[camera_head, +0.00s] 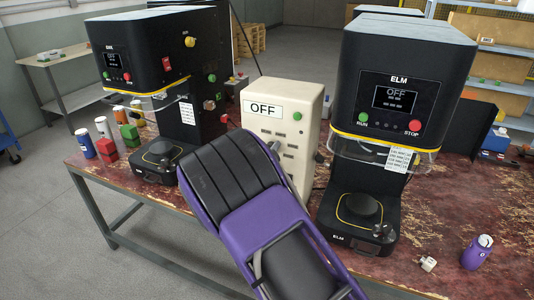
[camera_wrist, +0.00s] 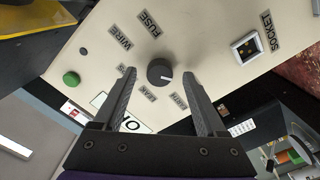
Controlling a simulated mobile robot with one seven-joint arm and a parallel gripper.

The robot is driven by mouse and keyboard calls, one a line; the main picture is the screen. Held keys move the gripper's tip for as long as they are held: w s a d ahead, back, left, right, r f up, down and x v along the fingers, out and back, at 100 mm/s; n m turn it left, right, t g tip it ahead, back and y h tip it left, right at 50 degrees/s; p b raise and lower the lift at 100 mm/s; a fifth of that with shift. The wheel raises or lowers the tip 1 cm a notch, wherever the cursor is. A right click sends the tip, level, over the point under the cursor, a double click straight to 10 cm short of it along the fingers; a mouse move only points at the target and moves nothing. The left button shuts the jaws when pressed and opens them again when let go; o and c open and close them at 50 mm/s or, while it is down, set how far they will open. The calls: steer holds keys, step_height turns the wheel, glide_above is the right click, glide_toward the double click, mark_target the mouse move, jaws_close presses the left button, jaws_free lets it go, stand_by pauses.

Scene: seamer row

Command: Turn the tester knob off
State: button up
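The tester is a beige box (camera_head: 308,112) standing between two black machines on the table, its display (camera_head: 264,108) reading OFF. My gripper (camera_wrist: 160,78) is open, one finger on each side of the knob with a gap to each. I cannot tell how far the tips reach along the knob.
A black ELM machine (camera_head: 403,75) stands close right of the tester, and another black machine (camera_head: 135,55) stands left. Small cans and blocks (camera_head: 130,135) sit at the table's left. A purple can (camera_head: 476,252) stands at front right. The tester also has a socket (camera_wrist: 245,47) and green button (camera_wrist: 71,79).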

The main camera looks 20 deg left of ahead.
steer(key=s+a, duration=0.1)
steer(key=s, duration=1.6)
steer(key=shift+s+a, duration=0.15)
steer(key=shift+s, duration=0.05)
